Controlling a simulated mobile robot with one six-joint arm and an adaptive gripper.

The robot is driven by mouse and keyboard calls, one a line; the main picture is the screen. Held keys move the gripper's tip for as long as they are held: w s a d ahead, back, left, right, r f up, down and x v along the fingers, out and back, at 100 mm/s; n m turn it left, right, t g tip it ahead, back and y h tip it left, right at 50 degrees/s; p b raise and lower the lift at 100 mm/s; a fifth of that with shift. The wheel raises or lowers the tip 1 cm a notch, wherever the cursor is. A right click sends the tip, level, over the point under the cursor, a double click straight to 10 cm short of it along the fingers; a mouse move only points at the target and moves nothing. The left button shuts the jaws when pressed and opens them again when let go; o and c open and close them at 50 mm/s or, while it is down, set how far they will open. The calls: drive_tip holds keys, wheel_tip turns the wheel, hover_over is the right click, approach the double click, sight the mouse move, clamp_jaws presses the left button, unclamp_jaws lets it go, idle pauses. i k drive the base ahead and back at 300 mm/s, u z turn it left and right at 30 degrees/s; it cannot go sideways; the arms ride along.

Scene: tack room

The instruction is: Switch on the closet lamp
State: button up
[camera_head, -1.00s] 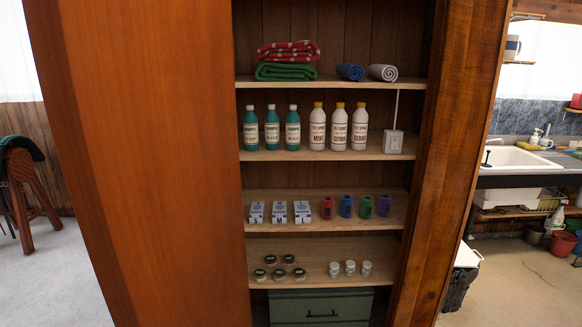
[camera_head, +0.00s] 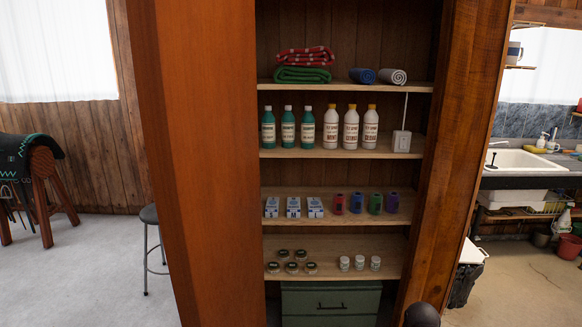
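The closet (camera_head: 205,150) stands open in front of me with several shelves. A small white switch box (camera_head: 401,141) is at the right end of the second shelf, beside the white bottles, with a thin white cord running up from it. The lamp itself is not visible, and the closet interior looks fairly dim. My gripper is not in view. A dark rounded shape at the bottom edge, right of centre, may be part of my arm.
Green bottles (camera_head: 288,128) and white bottles (camera_head: 351,128) share the switch's shelf. Folded blankets (camera_head: 304,66) and rolled towels (camera_head: 392,76) lie above. Small boxes (camera_head: 293,207) and jars (camera_head: 291,267) stand below. A stool (camera_head: 149,215) is left, a sink (camera_head: 520,162) right.

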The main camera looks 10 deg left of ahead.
sight(403, 140)
drive_tip(key=u, duration=0.1)
drive_tip(key=i, duration=1)
drive_tip(key=u, duration=0.3)
